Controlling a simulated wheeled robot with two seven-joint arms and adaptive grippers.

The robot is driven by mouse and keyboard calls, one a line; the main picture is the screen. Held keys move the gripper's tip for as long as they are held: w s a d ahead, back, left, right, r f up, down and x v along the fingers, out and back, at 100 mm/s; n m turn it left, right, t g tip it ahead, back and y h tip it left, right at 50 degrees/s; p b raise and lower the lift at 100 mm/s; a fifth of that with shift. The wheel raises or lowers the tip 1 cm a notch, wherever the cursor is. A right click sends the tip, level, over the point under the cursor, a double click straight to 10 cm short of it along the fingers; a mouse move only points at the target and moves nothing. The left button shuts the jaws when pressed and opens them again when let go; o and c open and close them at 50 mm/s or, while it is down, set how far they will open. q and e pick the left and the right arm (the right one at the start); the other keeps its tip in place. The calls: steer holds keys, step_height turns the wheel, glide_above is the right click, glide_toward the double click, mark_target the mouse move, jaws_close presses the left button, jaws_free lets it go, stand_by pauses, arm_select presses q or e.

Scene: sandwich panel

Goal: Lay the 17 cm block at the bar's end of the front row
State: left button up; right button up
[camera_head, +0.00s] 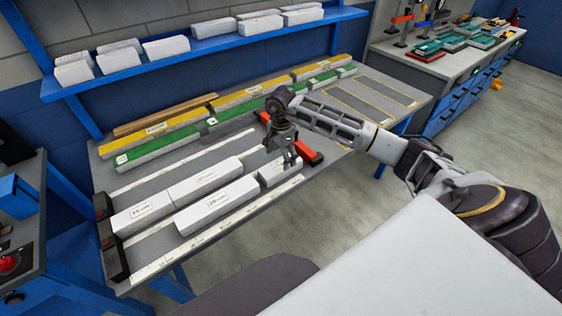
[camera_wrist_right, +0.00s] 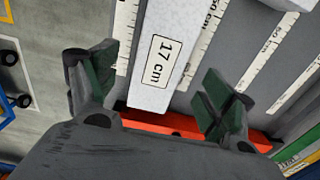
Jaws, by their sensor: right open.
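The white block labelled 17 cm (camera_wrist_right: 160,60) lies flat in the front row, between the open fingers of my right gripper (camera_wrist_right: 155,92); it also shows in the head view (camera_head: 270,177). Its labelled end is close to the red bar (camera_wrist_right: 165,120); I cannot tell whether they touch. In the head view the red bar (camera_head: 311,158) crosses the rows behind my right gripper (camera_head: 288,160). A longer white block (camera_head: 217,204) lies in the same front row, to the left of the 17 cm block. My left gripper is not in view.
Two white blocks, one at left (camera_head: 144,212) and one beside it (camera_head: 205,180), lie in the row behind. Green and yellow strips (camera_head: 165,130) line the table's back. A blue shelf (camera_head: 200,48) with several white blocks hangs above. The right table part (camera_head: 375,95) is clear.

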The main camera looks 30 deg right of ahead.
mark_target(281, 164)
steer(key=shift+r, duration=1.35)
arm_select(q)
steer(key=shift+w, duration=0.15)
arm_select(e)
steer(key=shift+a+r, duration=0.1)
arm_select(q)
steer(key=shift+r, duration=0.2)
arm_select(e)
steer(key=shift+r, duration=0.15)
